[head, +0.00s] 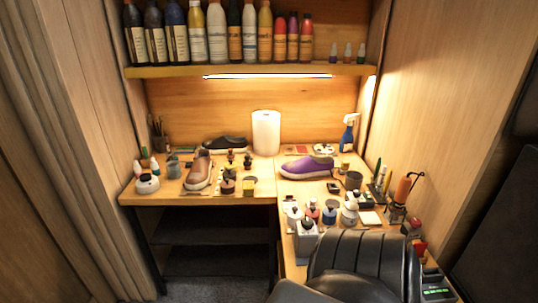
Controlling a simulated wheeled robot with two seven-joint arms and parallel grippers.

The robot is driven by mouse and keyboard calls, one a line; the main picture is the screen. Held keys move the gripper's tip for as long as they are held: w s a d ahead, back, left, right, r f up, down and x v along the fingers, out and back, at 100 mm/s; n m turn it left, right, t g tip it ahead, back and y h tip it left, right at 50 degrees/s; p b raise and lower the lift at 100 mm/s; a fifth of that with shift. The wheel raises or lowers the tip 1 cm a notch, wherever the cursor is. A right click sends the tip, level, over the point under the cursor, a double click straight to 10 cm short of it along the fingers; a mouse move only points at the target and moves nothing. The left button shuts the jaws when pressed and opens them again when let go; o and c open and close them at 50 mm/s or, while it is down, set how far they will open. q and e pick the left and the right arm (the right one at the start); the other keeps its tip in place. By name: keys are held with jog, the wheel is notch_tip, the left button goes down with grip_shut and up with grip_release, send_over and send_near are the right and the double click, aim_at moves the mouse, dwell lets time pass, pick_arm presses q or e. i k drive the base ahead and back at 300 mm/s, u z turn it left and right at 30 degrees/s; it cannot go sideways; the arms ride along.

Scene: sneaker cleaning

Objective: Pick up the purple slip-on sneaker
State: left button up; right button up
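The purple slip-on sneaker (306,168) with a white sole lies on the right part of the wooden workbench, its low end toward the left. It rests on the bench and nothing holds it. Neither of my grippers shows in the head view, so whether they are open or shut is hidden.
A brown shoe (198,169) and a black shoe (226,144) stand on the bench (262,186). A paper roll (266,132) and a blue spray bottle (348,133) are behind. Bottles and jars (307,236) crowd the front right, behind a black chair (366,264).

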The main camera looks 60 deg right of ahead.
aim_at(311, 166)
jog(key=i, duration=1.25)
jog(key=z, duration=1.7)
jog(key=i, duration=1.35)
jog(key=z, duration=2.1)
